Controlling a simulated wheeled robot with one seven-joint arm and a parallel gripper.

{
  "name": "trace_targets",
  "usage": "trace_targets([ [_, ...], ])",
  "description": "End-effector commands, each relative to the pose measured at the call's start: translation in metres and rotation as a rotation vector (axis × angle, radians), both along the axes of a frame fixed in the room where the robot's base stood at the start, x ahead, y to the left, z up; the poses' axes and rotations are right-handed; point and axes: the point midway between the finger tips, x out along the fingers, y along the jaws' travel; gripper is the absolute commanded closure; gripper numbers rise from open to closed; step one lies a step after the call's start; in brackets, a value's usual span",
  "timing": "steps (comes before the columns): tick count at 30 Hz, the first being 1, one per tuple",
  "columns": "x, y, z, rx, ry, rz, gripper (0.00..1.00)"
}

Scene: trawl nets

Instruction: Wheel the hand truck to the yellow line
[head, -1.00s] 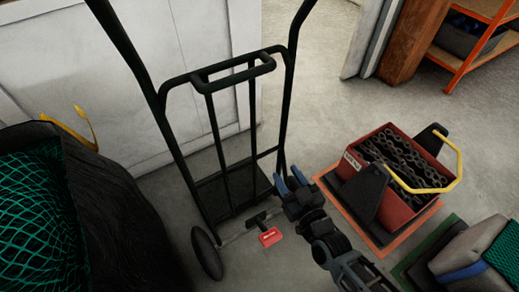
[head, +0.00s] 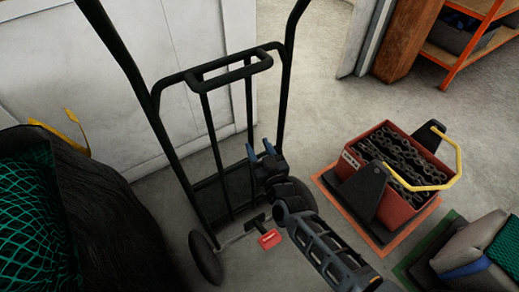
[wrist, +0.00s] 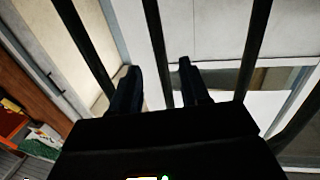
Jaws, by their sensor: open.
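The black hand truck (head: 157,105) stands upright in the head view, in front of the white panelled wall. It has two tall side rails, a looped crossbar (head: 236,64) and wheels (head: 206,257) at the bottom. A red tag or pedal (head: 270,238) sits low near its axle. My gripper (head: 260,151) is open in front of the truck's lower right part, its fingers pointing up. In the wrist view my gripper (wrist: 158,88) has a dark bar (wrist: 157,50) beyond and between its fingertips. I cannot tell whether they touch. No yellow line shows.
A red crate (head: 385,178) of chain with a yellow handle (head: 452,166) stands on an orange-edged mat at right. A dark bag with green net (head: 35,205) is at left. An orange shelf (head: 470,65) is at back right.

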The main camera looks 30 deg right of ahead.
Motion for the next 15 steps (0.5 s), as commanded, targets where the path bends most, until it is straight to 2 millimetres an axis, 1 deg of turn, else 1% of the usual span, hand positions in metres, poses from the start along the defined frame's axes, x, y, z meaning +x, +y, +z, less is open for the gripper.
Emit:
trace_targets([
  [9,0.043,-0.008,-0.002,0.0,-0.003,-0.001,0.54],
  [15,0.065,-0.013,-0.001,0.001,-0.002,-0.001,0.54],
])
